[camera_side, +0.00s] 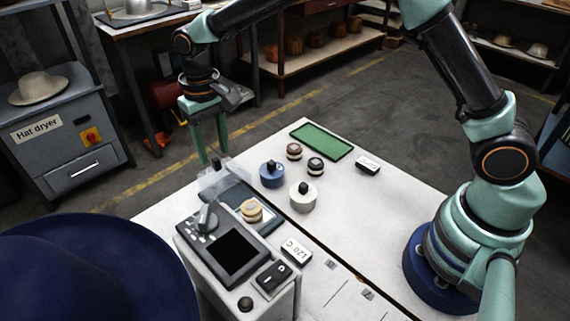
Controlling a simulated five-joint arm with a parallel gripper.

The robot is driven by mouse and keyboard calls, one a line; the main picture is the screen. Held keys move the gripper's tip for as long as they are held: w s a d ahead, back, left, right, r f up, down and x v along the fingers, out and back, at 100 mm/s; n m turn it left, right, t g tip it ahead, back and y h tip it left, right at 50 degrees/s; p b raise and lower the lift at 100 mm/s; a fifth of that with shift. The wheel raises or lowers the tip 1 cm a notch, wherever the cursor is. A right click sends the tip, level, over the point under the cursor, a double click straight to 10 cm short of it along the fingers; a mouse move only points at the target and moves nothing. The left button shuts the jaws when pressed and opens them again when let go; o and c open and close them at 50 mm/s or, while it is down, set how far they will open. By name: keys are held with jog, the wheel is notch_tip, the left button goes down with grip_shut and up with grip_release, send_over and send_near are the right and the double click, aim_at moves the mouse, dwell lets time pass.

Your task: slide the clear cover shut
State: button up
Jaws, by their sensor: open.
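The clear cover (212,183) is a pale see-through piece at the far left end of the dark bed (232,193) beside the control box. It looks slid back, leaving much of the bed bare. A small tan and dark round piece (251,211) sits uncovered on the bed. My gripper (215,157) points down above the far end of the cover, its two teal fingers apart with nothing between them. The fingertips are close to a small dark part at the cover's top; I cannot tell whether they touch it.
The control box (229,254) with screen and lever stands in front of the bed. A blue pot (272,175), a white pot (303,197), small round pieces (294,151) and a green tray (321,141) stand to the right. A blue hat (95,265) fills the lower left.

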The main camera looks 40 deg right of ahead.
jog(key=shift+f, duration=1.3)
grip_shut()
jog(key=shift+r, duration=0.1)
dwell(0.4)
